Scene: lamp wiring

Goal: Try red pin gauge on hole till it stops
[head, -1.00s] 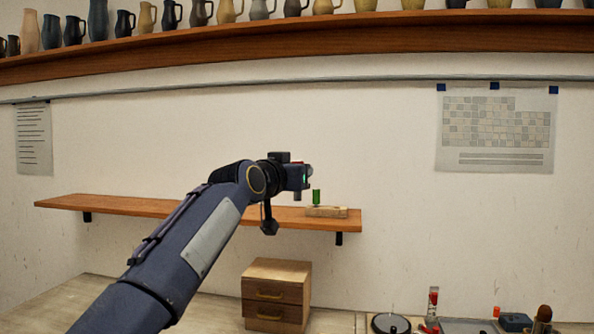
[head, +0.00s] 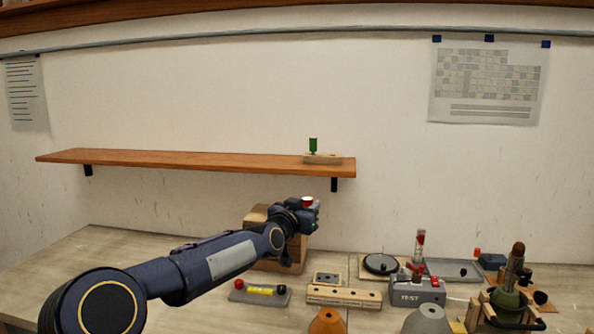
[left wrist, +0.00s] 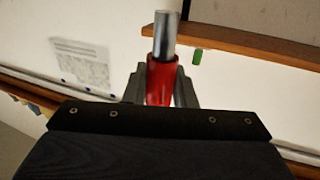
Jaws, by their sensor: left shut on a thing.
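My left gripper (head: 309,214) is in front of the wooden drawer box, below the shelf and above the bench. It is shut on the red pin gauge. In the left wrist view the gauge's red handle (left wrist: 161,84) sits between the fingers (left wrist: 160,88), and its grey metal pin (left wrist: 165,35) sticks out beyond them. A wooden strip with holes (head: 345,296) lies on the bench, and a small grey plate with holes (head: 327,279) lies behind it. I cannot tell which hole is meant. The gauge is apart from both. My right gripper is not in view.
A green gauge (head: 313,145) stands in a wooden block (head: 323,159) on the wall shelf (head: 190,161). A tray with red and yellow parts (head: 260,292), orange (head: 327,321) and grey cones (head: 427,320), and a test box (head: 417,291) crowd the bench. The bench's left is clear.

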